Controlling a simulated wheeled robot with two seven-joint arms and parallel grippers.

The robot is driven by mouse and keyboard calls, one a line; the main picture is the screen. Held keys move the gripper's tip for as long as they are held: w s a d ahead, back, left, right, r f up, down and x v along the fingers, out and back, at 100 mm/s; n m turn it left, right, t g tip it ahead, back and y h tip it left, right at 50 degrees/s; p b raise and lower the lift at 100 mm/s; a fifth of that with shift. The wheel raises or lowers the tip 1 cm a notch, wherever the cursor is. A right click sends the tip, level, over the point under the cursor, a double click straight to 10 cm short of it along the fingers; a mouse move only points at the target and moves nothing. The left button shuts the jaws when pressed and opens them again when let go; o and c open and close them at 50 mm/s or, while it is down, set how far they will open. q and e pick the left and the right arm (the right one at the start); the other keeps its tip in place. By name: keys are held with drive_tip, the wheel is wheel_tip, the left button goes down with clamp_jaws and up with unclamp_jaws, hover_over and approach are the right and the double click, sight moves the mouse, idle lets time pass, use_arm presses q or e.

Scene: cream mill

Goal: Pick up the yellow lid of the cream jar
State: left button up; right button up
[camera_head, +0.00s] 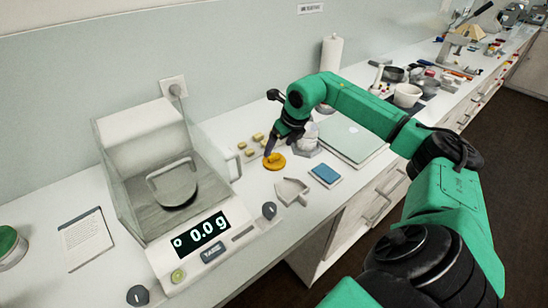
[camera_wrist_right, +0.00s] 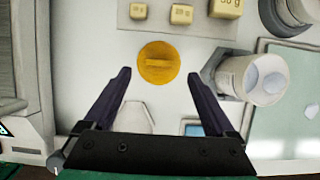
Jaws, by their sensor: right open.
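The yellow lid (camera_head: 274,161) is a round disc with a raised bar across its top, lying flat on the white counter just right of the scale. It also shows in the right wrist view (camera_wrist_right: 159,64), ahead of and between my fingers. My right gripper (camera_head: 276,148) is above the counter at the lid; in the wrist view (camera_wrist_right: 158,78) its two dark fingers are spread wide and nothing is between them at the tips. A white jar (camera_wrist_right: 266,77) stands right of the lid in a grey hexagonal holder. My left gripper is not in view.
A balance (camera_head: 180,200) reading 0.0 g stands left of the lid. Yellow weights (camera_wrist_right: 181,14) sit on a pale plate behind the lid. A grey-white tray (camera_head: 291,191) and a blue pad (camera_head: 326,174) lie in front. A pale green laptop-like slab (camera_head: 350,138) lies to the right.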

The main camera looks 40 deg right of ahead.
sight(274, 155)
drive_tip(key=p+x, duration=0.2)
drive_tip(key=x, duration=0.2)
drive_tip(key=shift+w+f, duration=0.1)
drive_tip(key=shift+f, duration=0.1)
drive_tip(key=shift+w+f, duration=0.1)
drive_tip(key=shift+f, duration=0.25)
drive_tip(key=c, duration=1.4)
drive_tip(key=shift+r, duration=0.15)
